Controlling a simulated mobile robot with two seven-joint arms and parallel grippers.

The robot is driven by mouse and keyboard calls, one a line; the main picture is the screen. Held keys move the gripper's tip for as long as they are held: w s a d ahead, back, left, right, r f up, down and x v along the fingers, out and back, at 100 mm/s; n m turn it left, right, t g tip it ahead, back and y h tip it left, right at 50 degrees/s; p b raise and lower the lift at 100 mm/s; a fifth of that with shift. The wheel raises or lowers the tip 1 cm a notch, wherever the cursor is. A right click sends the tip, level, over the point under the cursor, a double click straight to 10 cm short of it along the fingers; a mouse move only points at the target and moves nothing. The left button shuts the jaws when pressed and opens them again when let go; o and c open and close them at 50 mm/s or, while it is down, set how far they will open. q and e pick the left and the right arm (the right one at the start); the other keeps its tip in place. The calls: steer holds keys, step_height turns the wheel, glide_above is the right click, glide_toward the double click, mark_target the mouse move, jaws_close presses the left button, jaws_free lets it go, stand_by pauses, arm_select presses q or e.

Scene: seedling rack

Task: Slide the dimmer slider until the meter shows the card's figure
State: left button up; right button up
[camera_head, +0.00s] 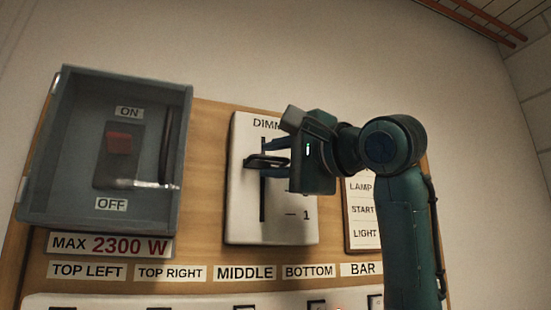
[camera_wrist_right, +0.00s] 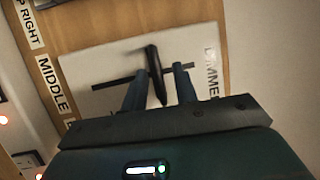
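The white dimmer panel (camera_head: 240,215) is on the wooden board, with a vertical slot and a "1" mark low on its right. The dimmer slider (camera_head: 262,160), a black knob, stands in the upper part of the slot. My right gripper (camera_head: 274,158) has one finger above and one below the knob. In the right wrist view the slider (camera_wrist_right: 155,75) stands between the spread fingers (camera_wrist_right: 160,95), with a gap on at least one side. A card (camera_head: 112,245) reads "MAX 2300 W". No meter reading is visible. My left gripper is out of view.
A grey switch box (camera_head: 55,150) with a red switch (camera_head: 118,143), marked ON and OFF, stands out left of the dimmer. A label plate (camera_head: 362,215) is to the right, partly behind my right arm. Name labels and a white strip (camera_head: 200,298) run below.

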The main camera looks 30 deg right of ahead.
steer(key=shift+s, duration=0.2)
arm_select(q)
steer(key=b, duration=0.2)
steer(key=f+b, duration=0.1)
steer(key=b, duration=0.1)
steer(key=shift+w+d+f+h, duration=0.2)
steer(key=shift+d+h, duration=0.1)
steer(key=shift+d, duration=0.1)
arm_select(e)
steer(key=v, duration=1.2)
steer(key=shift+s+d, duration=0.15)
steer(key=shift+s, duration=0.25)
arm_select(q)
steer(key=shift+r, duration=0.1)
